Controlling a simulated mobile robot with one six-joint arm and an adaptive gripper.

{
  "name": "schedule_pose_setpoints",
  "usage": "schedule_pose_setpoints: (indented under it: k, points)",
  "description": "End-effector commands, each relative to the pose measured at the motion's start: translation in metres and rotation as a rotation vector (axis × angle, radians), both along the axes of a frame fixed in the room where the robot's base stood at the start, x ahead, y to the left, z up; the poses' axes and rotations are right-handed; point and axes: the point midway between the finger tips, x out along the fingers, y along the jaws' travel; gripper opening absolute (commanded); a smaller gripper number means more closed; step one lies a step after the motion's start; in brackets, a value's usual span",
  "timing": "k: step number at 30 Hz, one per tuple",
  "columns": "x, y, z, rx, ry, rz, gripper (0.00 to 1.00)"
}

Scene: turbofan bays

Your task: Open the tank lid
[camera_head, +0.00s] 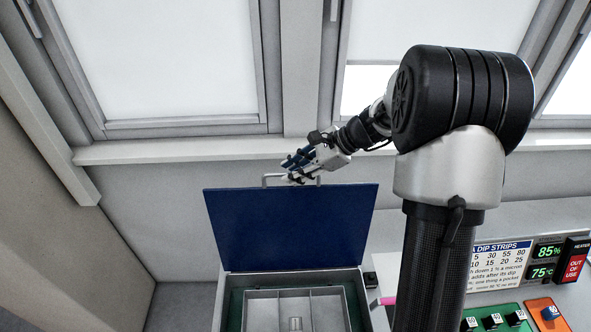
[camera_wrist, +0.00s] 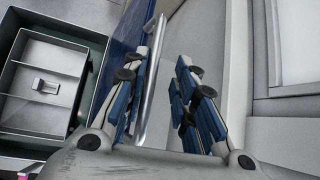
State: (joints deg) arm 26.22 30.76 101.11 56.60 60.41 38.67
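The tank lid (camera_head: 290,225) is a dark blue panel standing raised at the back of the tank (camera_head: 232,290). Its grey bar handle (camera_head: 272,177) is at the lid's upper edge. My gripper (camera_head: 300,168) is at the right part of the handle. In the wrist view, my gripper (camera_wrist: 162,60) has its blue-padded fingers apart. The handle (camera_wrist: 152,85) runs between them, close to the left finger; whether it touches is unclear. Part of the blue lid (camera_wrist: 130,32) shows behind the left finger.
The open tank holds a grey divided tray (camera_head: 262,308) with a small knob. A panel (camera_head: 500,262) with labels, displays and buttons is at the right. Windows and a sill (camera_head: 190,150) are behind the lid. A wall stands at the left.

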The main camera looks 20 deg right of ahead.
Motion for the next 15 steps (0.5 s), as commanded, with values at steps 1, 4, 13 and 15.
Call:
schedule_pose_setpoints:
  k: [1,4,13,15]
  points:
    - [0.000,0.000,0.001,0.000,-0.001,0.000,0.29]
    - [0.001,0.000,0.001,0.001,-0.002,0.000,0.29]
    - [-0.002,-0.008,0.010,-0.001,-0.006,-0.002,0.29]
    - [-0.006,-0.015,0.018,-0.001,-0.008,-0.003,0.29]
